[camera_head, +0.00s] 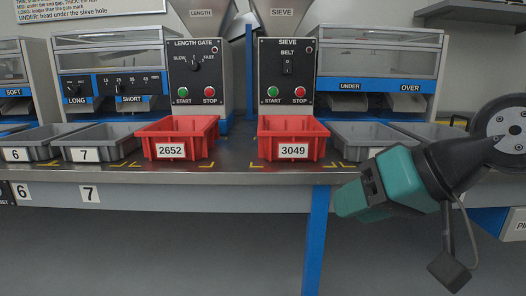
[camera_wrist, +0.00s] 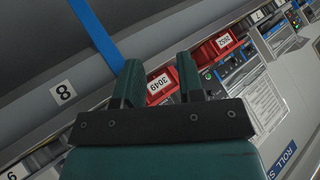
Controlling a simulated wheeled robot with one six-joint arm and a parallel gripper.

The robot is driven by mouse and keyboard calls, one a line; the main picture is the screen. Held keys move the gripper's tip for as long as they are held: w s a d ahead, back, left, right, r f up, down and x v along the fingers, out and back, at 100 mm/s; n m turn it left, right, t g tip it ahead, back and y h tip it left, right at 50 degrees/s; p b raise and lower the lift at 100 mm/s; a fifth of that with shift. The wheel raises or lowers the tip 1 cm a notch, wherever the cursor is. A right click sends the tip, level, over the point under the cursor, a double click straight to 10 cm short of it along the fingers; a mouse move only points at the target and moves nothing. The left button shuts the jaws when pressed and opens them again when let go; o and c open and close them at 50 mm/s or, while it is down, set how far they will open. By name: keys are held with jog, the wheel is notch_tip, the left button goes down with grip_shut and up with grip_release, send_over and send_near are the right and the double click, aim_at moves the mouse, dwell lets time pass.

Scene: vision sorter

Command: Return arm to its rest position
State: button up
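My gripper (camera_head: 352,200) is at the right in the head view, a teal body on a dark wrist, held out in front of the bench edge and pointing left. In the wrist view its two teal fingers (camera_wrist: 158,64) stand apart with nothing between them. The red bin 3049 (camera_head: 293,152) stands on the bench to the upper left of the gripper; it also shows beyond the fingers in the wrist view (camera_wrist: 160,84). The red bin 2652 (camera_head: 171,152) stands further left. My gripper is apart from both bins.
The metal bench (camera_head: 225,176) runs across the view, with a blue leg (camera_head: 316,235) below. Grey bins (camera_head: 88,154) stand at its left and a grey bin (camera_head: 365,154) right of 3049. Length gate (camera_head: 195,75) and sieve (camera_head: 286,75) machines stand behind. The floor in front is clear.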

jog(key=s+d+f+n+g+h+p, duration=0.25)
jog(key=s+n+g+h+p, duration=0.35)
jog(key=s, duration=0.7)
notch_tip(320, 180, up, 37)
jog(key=w+m+y+p, duration=0.1)
jog(key=y+p, duration=0.1)
jog(key=p, duration=3.3)
jog(key=shift+a+m+y, duration=0.2)
jog(key=shift+m+y, duration=0.1)
jog(key=shift+m, duration=0.1)
jog(key=shift+w, duration=0.1)
